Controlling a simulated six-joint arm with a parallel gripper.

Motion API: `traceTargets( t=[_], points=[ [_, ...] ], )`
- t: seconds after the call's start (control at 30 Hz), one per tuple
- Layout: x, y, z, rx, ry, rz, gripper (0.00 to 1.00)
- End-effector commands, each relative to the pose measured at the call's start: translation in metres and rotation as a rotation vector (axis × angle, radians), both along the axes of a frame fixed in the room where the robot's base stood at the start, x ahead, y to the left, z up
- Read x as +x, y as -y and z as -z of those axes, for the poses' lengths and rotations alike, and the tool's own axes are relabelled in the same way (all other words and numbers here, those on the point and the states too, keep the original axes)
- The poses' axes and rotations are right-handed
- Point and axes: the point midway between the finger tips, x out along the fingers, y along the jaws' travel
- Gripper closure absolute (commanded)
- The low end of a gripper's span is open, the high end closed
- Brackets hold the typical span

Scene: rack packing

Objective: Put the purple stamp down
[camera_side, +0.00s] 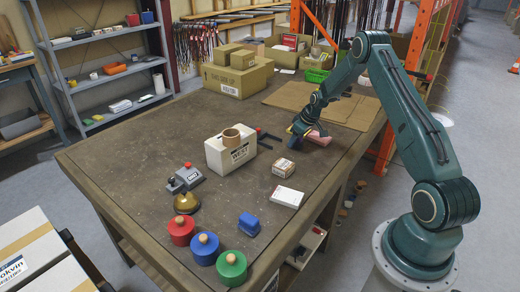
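My gripper (300,136) is at the right part of the workbench, low near its top, with the fingers pointing down. A pinkish block (319,138) shows right beside the fingers, partly covered by them. I cannot tell whether it is held or lies on the bench. No clearly purple stamp can be made out; the area at the fingertips is small and partly hidden. I cannot tell whether the fingers are open or shut.

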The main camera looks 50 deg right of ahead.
Motion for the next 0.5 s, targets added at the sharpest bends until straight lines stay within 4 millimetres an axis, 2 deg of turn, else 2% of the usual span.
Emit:
traceTargets(
  t=[0.27, 0.5],
  points=[
    [-0.001, 0.0, -0.006, 0.0, 0.001, 0.0, 0.55],
    [-0.008, 0.0, -0.024, 0.0, 0.001, 0.0, 0.55]
  ],
)
